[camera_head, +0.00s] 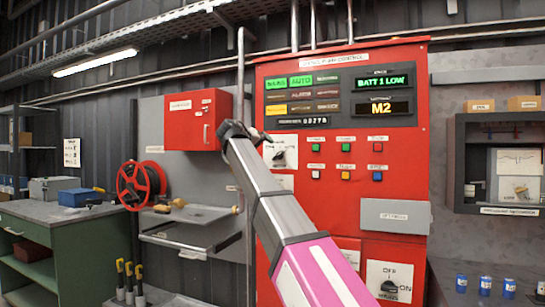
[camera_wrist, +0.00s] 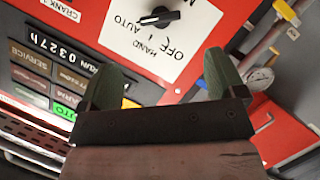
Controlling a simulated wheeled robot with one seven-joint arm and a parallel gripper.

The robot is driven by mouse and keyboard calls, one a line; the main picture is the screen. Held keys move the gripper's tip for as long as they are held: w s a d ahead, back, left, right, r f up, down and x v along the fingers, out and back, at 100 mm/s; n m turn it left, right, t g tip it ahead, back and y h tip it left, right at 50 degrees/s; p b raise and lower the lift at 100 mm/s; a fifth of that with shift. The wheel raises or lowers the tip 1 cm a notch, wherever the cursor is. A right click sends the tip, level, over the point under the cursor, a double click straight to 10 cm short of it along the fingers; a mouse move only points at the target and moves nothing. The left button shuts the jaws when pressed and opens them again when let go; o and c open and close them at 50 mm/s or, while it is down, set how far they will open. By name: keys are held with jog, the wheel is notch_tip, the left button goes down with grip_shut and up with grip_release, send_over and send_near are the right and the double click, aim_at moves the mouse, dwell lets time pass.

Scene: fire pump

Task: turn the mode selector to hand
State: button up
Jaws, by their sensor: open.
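The mode selector is a black knob (camera_wrist: 159,17) on a white plate (camera_wrist: 128,28) marked HAND, AUTO and OFF. It is near the top of the wrist view. I cannot tell for sure which mark the knob points at. In the head view the plate (camera_head: 291,142) is on the red panel, partly hidden by my arm. My gripper (camera_wrist: 164,72) is open and empty, its two green fingers spread apart. The knob shows beyond the fingertips, apart from them. In the head view my gripper (camera_head: 247,132) is in front of the panel, at the plate's upper left.
The red panel (camera_head: 345,215) has several push buttons right of the selector. AUTO is lit green (camera_head: 301,78) above. A lower OFF/ON switch (camera_head: 389,287) is at bottom right. A red box (camera_head: 198,118) and a hose reel (camera_head: 141,186) are to the left.

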aim_at(278, 156)
jog(key=x, duration=1)
jog(key=shift+w+d+f, duration=0.1)
jog(key=shift+w, duration=0.05)
jog(key=c, duration=0.9)
